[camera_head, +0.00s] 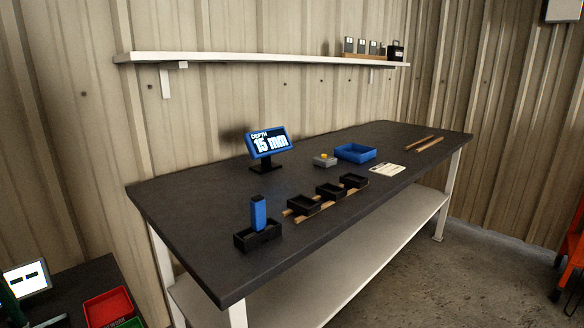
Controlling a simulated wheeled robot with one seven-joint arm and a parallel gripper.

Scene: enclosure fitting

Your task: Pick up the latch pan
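Three small black open pans stand in a row on wooden rails on the dark workbench: a near pan (304,204), a middle pan (330,190) and a far pan (353,181). A fourth black tray (258,240) sits at the near left of the bench, with an upright blue block (258,213) in it. I cannot read a label that tells which one is the latch pan. My gripper is not in view.
On the workbench (200,225) stand a display (267,143) reading "DEPTH 15 mm", a grey box with a yellow top (325,160), a blue bin (355,152), a white card (387,169) and wooden strips (424,145). A wall shelf (230,57) hangs above. The bench's left end is clear.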

